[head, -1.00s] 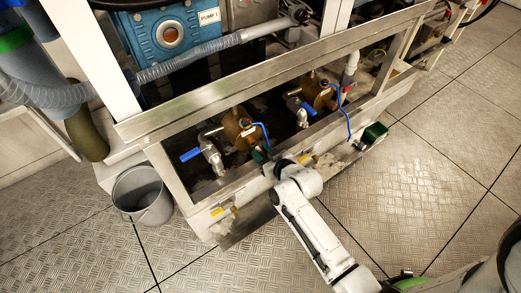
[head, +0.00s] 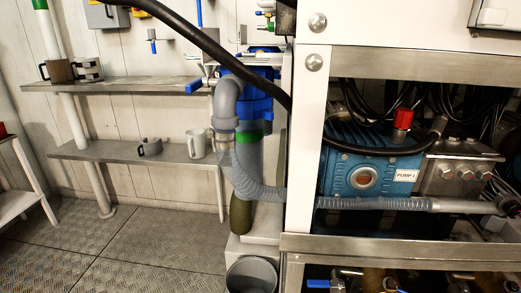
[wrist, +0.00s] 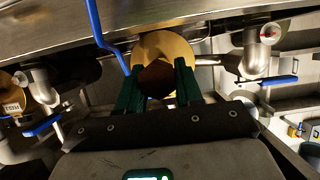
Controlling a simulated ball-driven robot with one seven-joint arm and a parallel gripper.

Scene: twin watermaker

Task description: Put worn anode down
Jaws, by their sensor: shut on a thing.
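In the wrist view my gripper (wrist: 158,72) has its two green fingers on either side of a dark brown, rounded piece, which I take for the worn anode (wrist: 157,82). The fingers are shut on it. A round tan, brass-coloured body (wrist: 178,46) lies directly behind the piece. I cannot tell whether the two touch. My gripper and the piece are not in the head view.
In the head view a grey bucket (head: 251,276) stands on the floor at the bottom. A wall shelf (head: 120,151) holds mugs. Blue-handled valves (wrist: 278,80) flank the gripper.

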